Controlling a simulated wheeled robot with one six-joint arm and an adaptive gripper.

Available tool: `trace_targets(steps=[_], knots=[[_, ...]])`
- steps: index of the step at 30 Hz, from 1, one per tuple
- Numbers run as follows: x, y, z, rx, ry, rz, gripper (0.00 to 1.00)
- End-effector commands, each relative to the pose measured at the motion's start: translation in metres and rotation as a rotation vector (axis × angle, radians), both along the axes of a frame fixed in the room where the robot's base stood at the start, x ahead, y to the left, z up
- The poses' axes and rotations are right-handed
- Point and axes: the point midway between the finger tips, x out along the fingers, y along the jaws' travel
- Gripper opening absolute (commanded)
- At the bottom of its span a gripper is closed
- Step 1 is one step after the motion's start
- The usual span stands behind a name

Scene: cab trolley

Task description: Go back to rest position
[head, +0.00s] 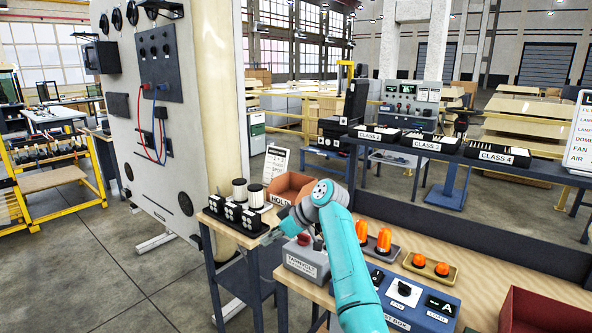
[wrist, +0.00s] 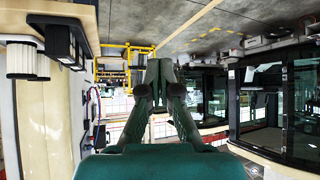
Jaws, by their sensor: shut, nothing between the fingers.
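My teal arm reaches up over the workbench and bends down to the left. My gripper (head: 268,238) is at its end, in front of the small side stand with the filters. In the wrist view my gripper (wrist: 160,74) points away from the camera with its fingers together and nothing between them. It appears to be in free air, with the floor and far hall beyond.
White filters (head: 239,190) and black blocks stand on the side stand, left of my gripper. A grey box with a red button (head: 304,258), orange lamps (head: 384,240), a blue test box (head: 415,297) and a red-brown bin (head: 545,318) are on the bench. The white panel (head: 140,150) stands behind left.

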Motion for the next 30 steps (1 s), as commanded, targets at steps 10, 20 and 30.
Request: trace_targets(steps=[10,20,30], knots=[[-0.003,-0.008,-0.043,0.001,0.011,-0.067,0.00],[-0.014,-0.024,-0.114,0.002,0.023,-0.184,0.00],[-0.061,-0.061,-0.242,0.010,0.031,-0.415,0.00]])
